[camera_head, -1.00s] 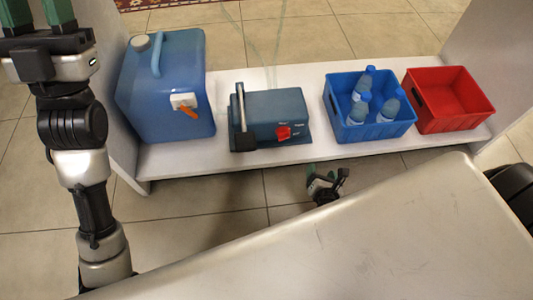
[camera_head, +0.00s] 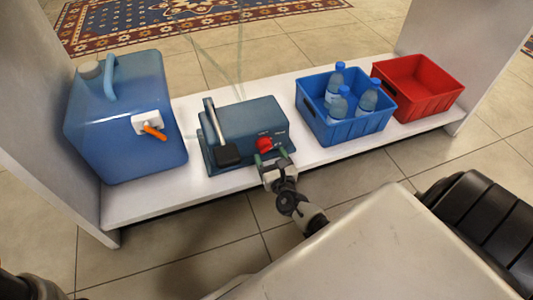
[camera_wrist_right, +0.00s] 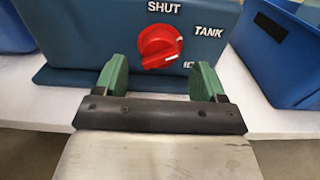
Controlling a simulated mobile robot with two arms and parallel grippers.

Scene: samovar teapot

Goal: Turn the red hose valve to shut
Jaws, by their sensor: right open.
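The red hose valve (camera_head: 264,145) is a round knob on the front of a blue-grey pump box (camera_head: 250,122). The right wrist view shows the red knob (camera_wrist_right: 160,46) close up, with "SHUT" above it, "TANK" to its right and a partly hidden label at lower right. Its ridge is tilted, rising to the right; I cannot tell for sure which end points. My right gripper (camera_head: 270,158) is open in front of the knob. In the right wrist view its green fingers (camera_wrist_right: 162,70) are apart, below and either side of the knob, with nothing between them. My left gripper is out of view.
The box stands on a low white shelf (camera_head: 150,205) with upright side panels. A blue canister (camera_head: 125,120) with an orange tap (camera_head: 154,132) is to the left. A blue crate (camera_head: 345,128) of bottles and a red crate (camera_head: 420,92) are to the right. The box's lever (camera_head: 215,130) stands left of the knob.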

